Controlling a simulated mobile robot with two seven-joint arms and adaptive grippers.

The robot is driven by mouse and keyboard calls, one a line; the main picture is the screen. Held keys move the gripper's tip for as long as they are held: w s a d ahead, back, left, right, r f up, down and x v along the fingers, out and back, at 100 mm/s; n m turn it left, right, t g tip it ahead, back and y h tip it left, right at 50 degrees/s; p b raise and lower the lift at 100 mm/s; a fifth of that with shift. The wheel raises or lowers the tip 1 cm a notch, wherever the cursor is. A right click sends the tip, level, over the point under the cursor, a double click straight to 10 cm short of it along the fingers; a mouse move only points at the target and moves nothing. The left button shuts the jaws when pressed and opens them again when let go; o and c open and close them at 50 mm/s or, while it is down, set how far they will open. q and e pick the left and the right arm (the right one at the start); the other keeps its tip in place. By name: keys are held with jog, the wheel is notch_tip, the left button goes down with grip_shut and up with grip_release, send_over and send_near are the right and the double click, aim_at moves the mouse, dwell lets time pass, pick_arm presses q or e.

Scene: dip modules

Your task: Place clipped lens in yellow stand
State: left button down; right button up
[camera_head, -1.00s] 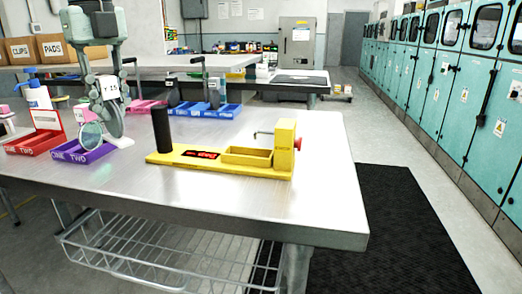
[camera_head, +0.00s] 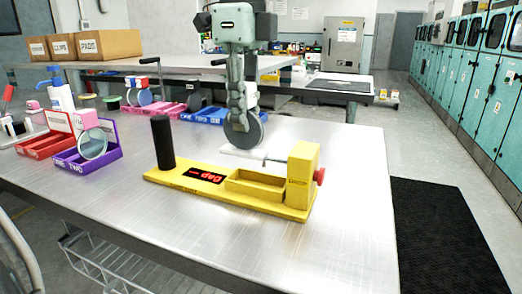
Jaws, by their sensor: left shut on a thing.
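The yellow stand (camera_head: 230,205) lies on the metal table. It has a black post at its left, a red-lit display, a shallow yellow tray and a yellow block with a metal pin and red knob at its right. My left gripper (camera_head: 238,112) comes down behind the stand, shut on the clipped lens (camera_head: 245,134), a grey round disc held upright. White parts show behind and below the disc; their exact shape is partly hidden. The disc looks just behind the pin, apart from the stand's tray. My right gripper is out of view.
A purple tray (camera_head: 72,160) holds another round lens (camera_head: 92,144) beside a pink block (camera_head: 85,118). A red tray (camera_head: 38,150) is left of it. Pink and blue trays (camera_head: 212,117) stand farther back. The table (camera_head: 345,190) is clear right of the stand.

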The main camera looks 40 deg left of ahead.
aim_at(260, 154)
pick_arm(q)
jog(key=shift+d+f, duration=0.4)
jog(key=shift+d, duration=0.25)
jog(key=shift+d+f, duration=0.35)
jog(key=shift+d, duration=0.25)
jog(key=shift+d+f, duration=0.15)
jog(key=shift+d, duration=0.05)
jog(key=shift+f, duration=0.25)
notch_tip(260, 154, down, 3)
jog(key=shift+w+f, duration=0.1)
jog(key=shift+f, duration=0.2)
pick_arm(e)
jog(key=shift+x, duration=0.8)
pick_arm(q)
jog(key=c, duration=1.8)
grip_release()
jog(key=shift+o, duration=2.5)
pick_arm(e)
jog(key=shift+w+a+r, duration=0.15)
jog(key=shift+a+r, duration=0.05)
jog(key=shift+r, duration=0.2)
